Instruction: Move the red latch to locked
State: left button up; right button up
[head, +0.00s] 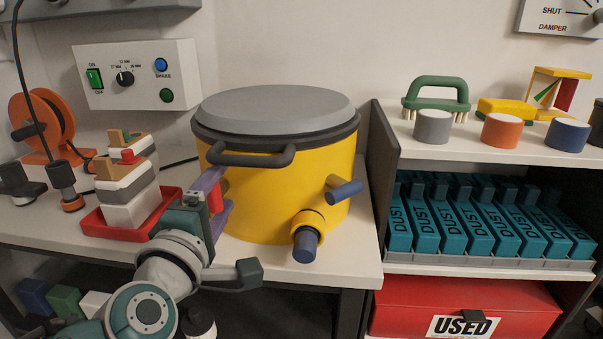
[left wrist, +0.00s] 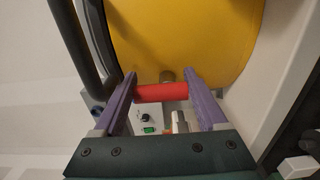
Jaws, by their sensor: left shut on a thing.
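The red latch (left wrist: 162,92) is a short red bar on the side of the yellow drum (head: 262,195). In the left wrist view it spans the space between the purple fingers of my left gripper (left wrist: 163,88), with a finger at each end. A small brownish stub joins it to the drum. In the head view my left gripper (head: 216,196) is at the drum's left side, below its dark handle (head: 252,156). The fingers mostly cover the latch there, and no lock marking is readable. My right gripper is not in view.
A red tray (head: 94,224) with stacked blocks stands just left of my left gripper. Blue-tipped stubs (head: 305,245) stick out of the drum's front. A shelf with teal dust boxes (head: 452,228) is at the right. The bench's front edge is close below the drum.

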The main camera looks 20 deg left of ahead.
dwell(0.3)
pick_arm(q)
jog(key=o, duration=1.3)
